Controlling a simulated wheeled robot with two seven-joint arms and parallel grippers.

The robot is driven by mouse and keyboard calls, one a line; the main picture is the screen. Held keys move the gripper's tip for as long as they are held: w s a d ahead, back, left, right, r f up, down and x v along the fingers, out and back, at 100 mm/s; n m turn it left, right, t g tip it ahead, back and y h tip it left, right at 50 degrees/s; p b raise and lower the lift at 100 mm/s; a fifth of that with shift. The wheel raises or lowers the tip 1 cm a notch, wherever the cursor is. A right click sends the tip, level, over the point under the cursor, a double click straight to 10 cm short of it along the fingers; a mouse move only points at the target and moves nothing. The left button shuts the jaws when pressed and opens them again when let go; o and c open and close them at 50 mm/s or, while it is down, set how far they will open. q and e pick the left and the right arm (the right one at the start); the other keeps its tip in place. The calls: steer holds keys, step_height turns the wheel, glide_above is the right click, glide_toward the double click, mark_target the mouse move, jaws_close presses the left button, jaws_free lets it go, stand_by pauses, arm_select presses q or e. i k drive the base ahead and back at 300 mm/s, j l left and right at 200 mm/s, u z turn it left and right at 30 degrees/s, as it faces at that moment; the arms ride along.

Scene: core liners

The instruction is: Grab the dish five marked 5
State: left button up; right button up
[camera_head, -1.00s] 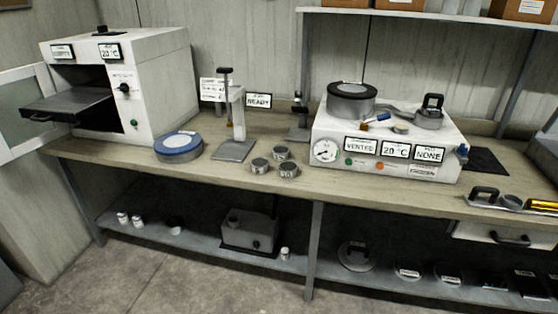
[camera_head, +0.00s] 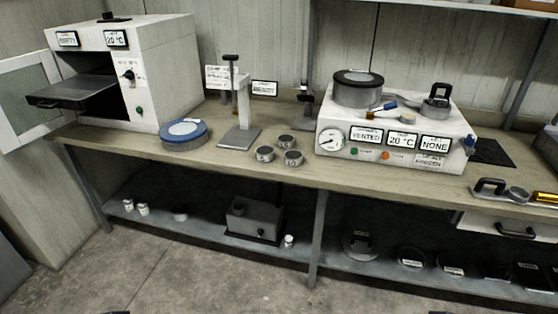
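Three small round grey metal dishes stand in a cluster on the bench: a left dish (camera_head: 265,154), a back dish (camera_head: 286,141) and a front right dish (camera_head: 293,158). They have pale markings, too small to read for certain, so I cannot tell which one bears a 5. Neither of my grippers can be made out. Only small dark slivers show at the bottom edge of the view, and I cannot tell what they are.
A press stand (camera_head: 239,135) and a blue-lidded round container (camera_head: 184,132) are left of the dishes. A white vacuum unit (camera_head: 398,138) stands right. An open oven (camera_head: 140,75) is far left. The bench front edge (camera_head: 240,171) is clear. Items fill the lower shelf.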

mark_target(264, 153)
steer(key=i+j, duration=0.2)
steer(key=i, duration=0.3)
steer(key=i+j, duration=0.2)
steer(key=i, duration=0.35)
steer(key=i+j, duration=0.2)
steer(key=i, duration=0.3)
steer(key=i+j, duration=0.2)
steer(key=i, duration=0.3)
